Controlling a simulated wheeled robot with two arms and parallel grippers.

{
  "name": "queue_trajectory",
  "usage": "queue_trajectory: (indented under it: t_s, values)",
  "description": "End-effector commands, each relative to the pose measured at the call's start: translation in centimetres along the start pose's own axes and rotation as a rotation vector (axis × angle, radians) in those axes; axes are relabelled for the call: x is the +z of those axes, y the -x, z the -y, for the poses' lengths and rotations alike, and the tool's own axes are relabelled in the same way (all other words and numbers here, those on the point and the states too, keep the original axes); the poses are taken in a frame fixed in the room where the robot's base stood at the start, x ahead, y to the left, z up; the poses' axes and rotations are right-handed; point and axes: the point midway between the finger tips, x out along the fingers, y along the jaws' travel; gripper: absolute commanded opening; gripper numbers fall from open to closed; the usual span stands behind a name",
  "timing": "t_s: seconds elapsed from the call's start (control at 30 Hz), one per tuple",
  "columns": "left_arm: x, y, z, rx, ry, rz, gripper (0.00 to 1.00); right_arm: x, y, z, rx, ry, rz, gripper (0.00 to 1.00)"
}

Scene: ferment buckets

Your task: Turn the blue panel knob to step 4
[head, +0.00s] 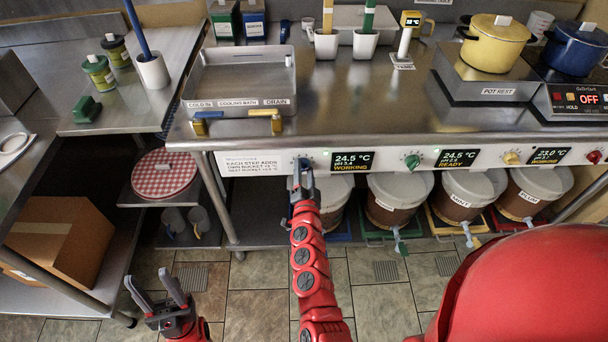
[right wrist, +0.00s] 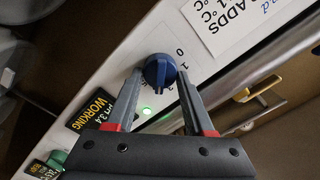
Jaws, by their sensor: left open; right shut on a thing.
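The blue panel knob (head: 303,162) is on the front panel (head: 250,164), left of a display (head: 352,161) reading 24.5 °C and WORKING. In the right wrist view the blue knob (right wrist: 160,70) sits between the fingertips of my right gripper (right wrist: 158,77), which is shut on it. Scale marks 0 and 1 show beside the knob; the other numbers are hidden or too small to read, so I cannot tell its step. A green light (right wrist: 144,113) glows nearby. In the head view my right gripper (head: 303,172) reaches the panel. My left gripper (head: 158,290) is open and empty, low over the floor.
Green (head: 412,161), yellow (head: 512,158) and red (head: 594,157) knobs continue along the panel. Lidded buckets (head: 397,190) stand below it. A steel basin (head: 240,80) is on the counter above. A cardboard box (head: 60,235) is on the left shelf. The tiled floor between is clear.

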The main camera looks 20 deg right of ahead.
Motion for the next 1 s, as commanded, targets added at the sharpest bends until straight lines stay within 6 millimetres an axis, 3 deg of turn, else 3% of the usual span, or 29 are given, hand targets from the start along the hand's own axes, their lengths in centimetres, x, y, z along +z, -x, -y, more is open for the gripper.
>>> queue_trajectory:
  t_s: [0.2,0.73,0.77,0.9,1.0]
  values:
    - [0.15,0.91,-0.05,0.000,0.000,0.000,0.50,0.12,0.02,-0.22,0.002,-0.078,0.000,0.00]
    - [0.17,1.04,-0.05,0.000,0.000,0.000,0.50,0.11,0.04,-0.09,0.001,-0.108,0.003,0.00]
    - [0.17,1.04,-0.05,0.000,0.000,0.000,0.50,0.12,0.04,-0.09,0.001,-0.108,0.003,0.55]
    - [0.17,1.04,-0.05,0.000,0.000,0.000,0.50,0.09,0.04,-0.08,0.001,-0.108,0.002,0.80]
    - [0.17,1.04,-0.05,0.000,0.000,0.000,0.50,0.06,0.03,-0.07,0.001,-0.108,0.001,0.82]
